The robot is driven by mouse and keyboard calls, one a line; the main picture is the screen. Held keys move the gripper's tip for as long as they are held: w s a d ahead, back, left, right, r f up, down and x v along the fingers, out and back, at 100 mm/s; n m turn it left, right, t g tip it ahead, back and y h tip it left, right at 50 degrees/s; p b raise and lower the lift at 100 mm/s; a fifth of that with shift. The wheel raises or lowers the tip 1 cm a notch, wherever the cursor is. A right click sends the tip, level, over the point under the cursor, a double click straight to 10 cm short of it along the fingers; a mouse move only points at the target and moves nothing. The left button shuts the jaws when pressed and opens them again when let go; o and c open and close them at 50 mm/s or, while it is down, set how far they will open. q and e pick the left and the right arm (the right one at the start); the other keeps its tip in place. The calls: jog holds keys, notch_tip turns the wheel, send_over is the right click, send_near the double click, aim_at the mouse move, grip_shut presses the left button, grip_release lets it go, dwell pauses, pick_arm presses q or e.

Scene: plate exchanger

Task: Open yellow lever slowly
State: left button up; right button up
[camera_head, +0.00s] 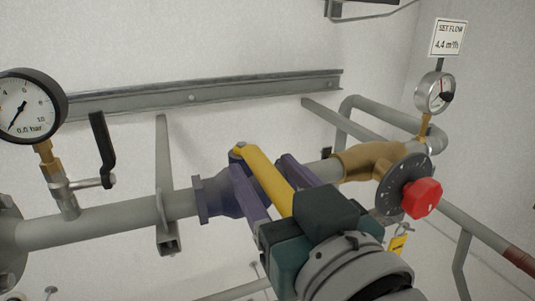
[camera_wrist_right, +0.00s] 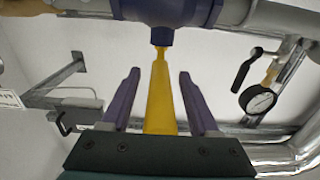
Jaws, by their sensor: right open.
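The yellow lever (camera_head: 268,178) is on a purple valve body (camera_head: 215,196) in the pipe. In the right wrist view the lever (camera_wrist_right: 160,98) runs from the stem under the valve body (camera_wrist_right: 170,10) down toward my palm. My right gripper (camera_head: 262,170) is open, with one purple finger on each side of the lever. In the wrist view the gripper (camera_wrist_right: 158,82) shows a gap between the lever and each finger. My palm hides the lever's near end. My left gripper is not in view.
A pressure gauge (camera_head: 26,104) and a black handle (camera_head: 102,148) are on the left. A red knob (camera_head: 422,198) with a grey dial, a brass fitting (camera_head: 368,162) and a second gauge (camera_head: 436,92) are close on the right. A grey rail (camera_head: 200,92) runs along the wall.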

grip_shut()
dwell(0.6)
jog(key=shift+w, duration=0.1)
dwell(0.8)
